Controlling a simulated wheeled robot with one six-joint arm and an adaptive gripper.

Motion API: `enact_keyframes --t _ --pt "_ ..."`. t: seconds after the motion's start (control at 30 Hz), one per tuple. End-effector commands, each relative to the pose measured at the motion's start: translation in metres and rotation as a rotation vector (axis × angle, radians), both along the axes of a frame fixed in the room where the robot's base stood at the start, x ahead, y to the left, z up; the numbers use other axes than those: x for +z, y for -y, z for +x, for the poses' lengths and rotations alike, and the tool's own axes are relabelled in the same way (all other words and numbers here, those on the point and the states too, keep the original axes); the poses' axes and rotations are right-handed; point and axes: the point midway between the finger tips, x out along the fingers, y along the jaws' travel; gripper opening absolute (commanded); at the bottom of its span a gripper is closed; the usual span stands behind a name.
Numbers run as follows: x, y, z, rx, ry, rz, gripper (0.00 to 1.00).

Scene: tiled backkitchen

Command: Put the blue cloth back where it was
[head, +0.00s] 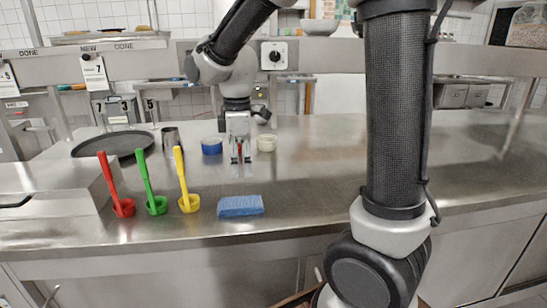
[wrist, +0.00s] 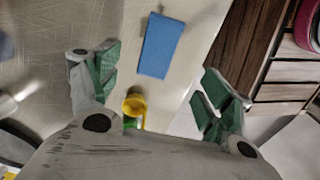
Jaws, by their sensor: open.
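The blue cloth (head: 240,206) lies flat as a folded rectangle near the front edge of the steel counter (head: 320,170), right of the yellow ladle (head: 188,198). It also shows in the wrist view (wrist: 161,45), beyond and between my spread fingers, not touched by them. My gripper (head: 240,160) is open and empty. In the head view it points down above the counter, behind the cloth. In the wrist view my gripper (wrist: 160,75) shows green pads wide apart.
Red (head: 122,205) and green (head: 156,203) ladles stand left of the yellow one. A black pan (head: 112,144), metal jug (head: 170,139), blue cup (head: 212,146) and cream cup (head: 266,142) stand farther back. The counter right of the cloth is clear up to my arm.

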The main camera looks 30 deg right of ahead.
Motion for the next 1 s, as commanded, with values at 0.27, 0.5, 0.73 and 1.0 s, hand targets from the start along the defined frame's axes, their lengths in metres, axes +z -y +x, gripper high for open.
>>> enact_keyframes --t 0.27,0.5,0.73,1.0 --pt "0.044 0.055 -0.047 -0.356 0.105 0.049 0.80" --pt "0.073 0.118 -0.138 -0.928 0.251 0.157 0.80" --pt "0.072 0.138 -0.183 -1.217 0.317 0.231 0.80" --pt "0.071 0.139 -0.187 -1.248 0.322 0.239 0.80"
